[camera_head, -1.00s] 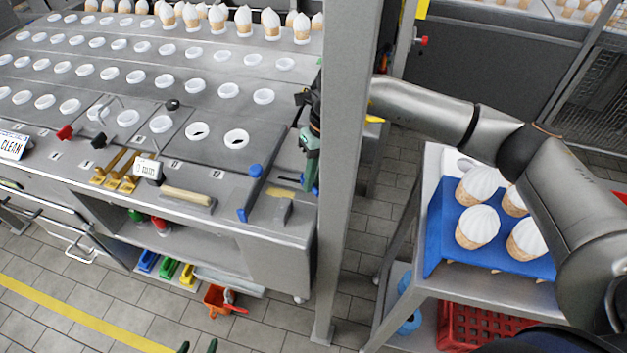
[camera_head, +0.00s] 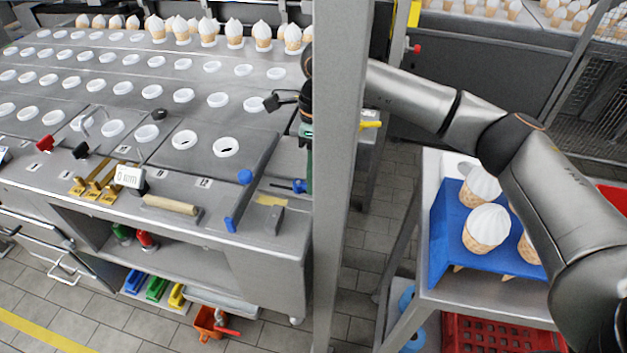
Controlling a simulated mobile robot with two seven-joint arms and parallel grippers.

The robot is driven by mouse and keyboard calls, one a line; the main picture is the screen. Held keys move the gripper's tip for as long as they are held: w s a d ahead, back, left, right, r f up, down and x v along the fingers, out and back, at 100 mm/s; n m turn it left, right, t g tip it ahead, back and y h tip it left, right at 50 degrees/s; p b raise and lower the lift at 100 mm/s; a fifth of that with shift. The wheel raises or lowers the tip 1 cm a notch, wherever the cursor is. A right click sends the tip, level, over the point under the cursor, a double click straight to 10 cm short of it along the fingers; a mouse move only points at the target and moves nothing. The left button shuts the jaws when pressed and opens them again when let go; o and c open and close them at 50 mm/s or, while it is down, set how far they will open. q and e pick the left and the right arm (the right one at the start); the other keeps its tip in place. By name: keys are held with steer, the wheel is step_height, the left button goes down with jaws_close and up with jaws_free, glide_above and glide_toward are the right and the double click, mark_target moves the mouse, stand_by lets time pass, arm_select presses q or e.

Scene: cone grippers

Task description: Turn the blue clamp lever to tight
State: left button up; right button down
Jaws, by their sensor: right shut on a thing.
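The blue clamp lever (camera_head: 299,186) is at the right end of the steel filling table, beside a yellow label. Its blue end shows next to the grey post; a thin dark rod runs left from it. My right gripper (camera_head: 307,183) reaches down from behind the post, with its green body above the lever. It is shut on the lever, though the post hides most of the fingers and the contact. My left gripper is not in view.
The grey post (camera_head: 340,200) stands close in front of my right arm. A second blue-knobbed bar (camera_head: 238,200) stands left of the lever. A cart with a blue cone tray (camera_head: 450,235) is at the right. Floor shows between table and cart.

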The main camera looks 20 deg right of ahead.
steer(key=shift+w+n, duration=0.1)
steer(key=shift+n, duration=0.2)
steer(key=c, duration=0.8)
jaws_free()
steer(key=shift+c, duration=0.2)
step_height(320, 180, up, 12)
steer(key=w+d, duration=0.1)
steer(key=w, duration=0.1)
steer(key=shift+d+r+b, duration=0.15)
steer(key=shift+d+b, duration=0.1)
steer(key=shift+b, duration=0.1)
